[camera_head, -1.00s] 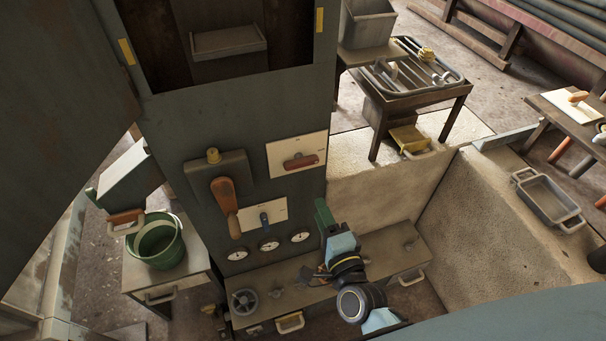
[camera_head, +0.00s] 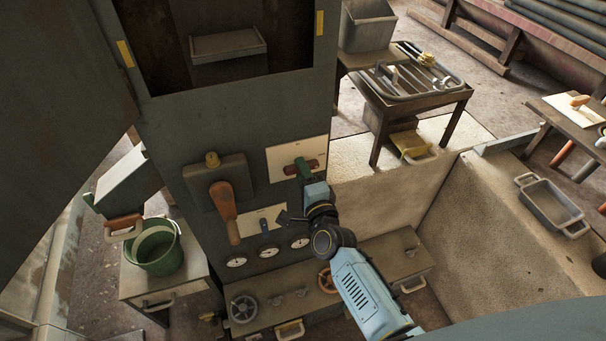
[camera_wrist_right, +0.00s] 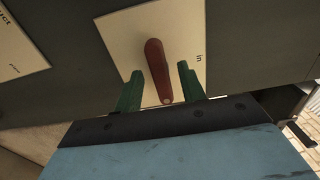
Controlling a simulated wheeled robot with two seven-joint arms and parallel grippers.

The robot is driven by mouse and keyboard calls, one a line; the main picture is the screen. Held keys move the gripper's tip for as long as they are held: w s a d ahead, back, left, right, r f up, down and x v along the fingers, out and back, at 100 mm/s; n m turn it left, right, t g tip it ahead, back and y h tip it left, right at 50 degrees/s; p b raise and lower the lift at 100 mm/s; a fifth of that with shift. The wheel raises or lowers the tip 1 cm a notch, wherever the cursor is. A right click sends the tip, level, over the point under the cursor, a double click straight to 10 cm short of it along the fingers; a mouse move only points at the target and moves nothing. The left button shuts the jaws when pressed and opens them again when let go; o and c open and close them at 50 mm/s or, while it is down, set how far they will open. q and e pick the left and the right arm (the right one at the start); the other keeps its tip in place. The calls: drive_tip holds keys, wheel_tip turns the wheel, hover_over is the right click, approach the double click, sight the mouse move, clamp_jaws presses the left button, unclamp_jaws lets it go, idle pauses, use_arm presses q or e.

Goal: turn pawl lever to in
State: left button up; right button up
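The pawl lever (camera_wrist_right: 157,66) is a dark red handle on a white plate (camera_wrist_right: 117,37) that carries the word "in" to its right in the wrist view. In the head view the white plate (camera_head: 285,152) is on the dark column and the red lever (camera_head: 314,165) is partly hidden by my gripper. My right gripper (camera_wrist_right: 160,68) is open, with one green finger on each side of the lever; gaps show on both sides. In the head view my right gripper (camera_head: 303,168) is at the plate. My left gripper is not in view.
Gauges (camera_head: 268,250) and a bench with a grey handwheel (camera_head: 243,308) are below. A green bucket (camera_head: 158,250) stands at left.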

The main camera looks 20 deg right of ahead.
clamp_jaws()
drive_tip(key=shift+n, duration=0.4)
drive_tip(key=shift+d+f+n+p, duration=0.1)
drive_tip(key=shift+n+p, duration=1.35)
drive_tip(key=shift+n, duration=2.75)
drive_tip(key=shift+d+f+n+p, duration=0.1)
drive_tip(key=shift+n+p, duration=1.35)
drive_tip(key=shift+n, duration=3.05)
